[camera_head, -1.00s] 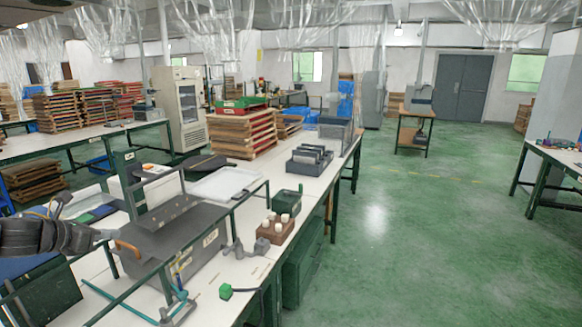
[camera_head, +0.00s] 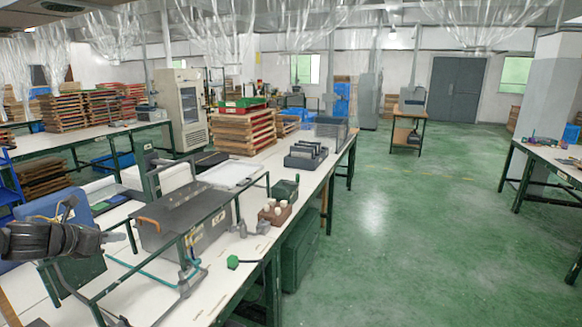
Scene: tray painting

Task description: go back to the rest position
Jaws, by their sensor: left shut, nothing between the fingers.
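My left gripper (camera_head: 118,237) comes in from the left edge of the head view, above the near left part of the table. Its fingers are shut and hold nothing. The tip points right, towards the dark grey box (camera_head: 200,222) with an orange handle, and there is a gap between them in the picture. My right gripper is not in view.
The white worktable (camera_head: 255,245) has a green rail frame around the box. A brown block with white bottles (camera_head: 275,213), a white tray (camera_head: 232,174) and a dark rack (camera_head: 305,155) stand on it. The green floor (camera_head: 400,230) at right is clear.

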